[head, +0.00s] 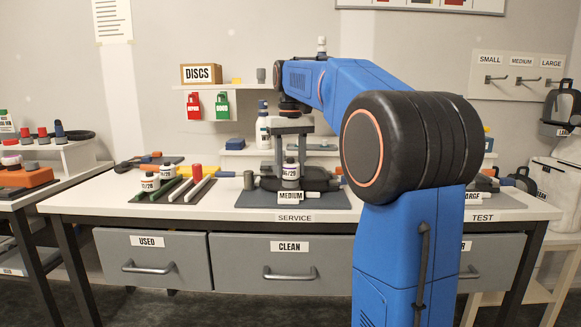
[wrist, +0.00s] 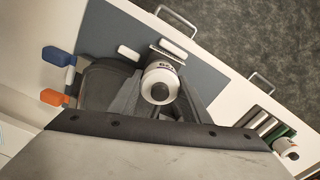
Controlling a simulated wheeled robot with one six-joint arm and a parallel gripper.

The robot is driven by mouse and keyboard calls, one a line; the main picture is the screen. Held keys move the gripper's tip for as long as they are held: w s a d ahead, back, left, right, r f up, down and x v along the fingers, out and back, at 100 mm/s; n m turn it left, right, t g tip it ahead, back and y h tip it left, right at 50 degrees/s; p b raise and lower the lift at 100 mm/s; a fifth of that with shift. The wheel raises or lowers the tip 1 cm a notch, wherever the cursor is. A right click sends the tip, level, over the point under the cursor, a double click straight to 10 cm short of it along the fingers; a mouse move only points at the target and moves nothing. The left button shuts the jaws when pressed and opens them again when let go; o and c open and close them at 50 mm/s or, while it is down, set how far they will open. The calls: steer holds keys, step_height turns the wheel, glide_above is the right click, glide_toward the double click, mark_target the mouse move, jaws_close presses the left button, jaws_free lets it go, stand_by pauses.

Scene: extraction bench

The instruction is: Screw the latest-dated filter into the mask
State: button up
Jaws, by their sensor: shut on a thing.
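My gripper (head: 290,155) points down over the service mat and is shut on a white filter (head: 290,172) with a dark cap and a printed date that I read only in part, ending in 29. In the wrist view the filter (wrist: 162,76) sits between the two fingers of my gripper (wrist: 158,98). A dark mask (head: 262,184) lies on the grey mat (head: 325,201) behind a MEDIUM label (head: 290,197). The held filter is upright at the mask's middle; I cannot tell whether its thread is engaged. Two other white filters (head: 150,182) and (head: 167,170) stand at the left.
A dark mat with green and white bars (head: 201,187) and a red-topped piece lies left of the service mat. Drawers marked USED (head: 148,259) and CLEAN (head: 287,260) are below. My arm hides part of the right bench.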

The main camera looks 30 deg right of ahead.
steer(key=m, duration=0.7)
steer(key=o, duration=1.3)
steer(key=shift+c, duration=0.2)
steer(key=shift+r, duration=0.1)
step_height(320, 180, up, 12)
steer(key=shift+f, duration=0.1)
steer(key=shift+a, duration=0.1)
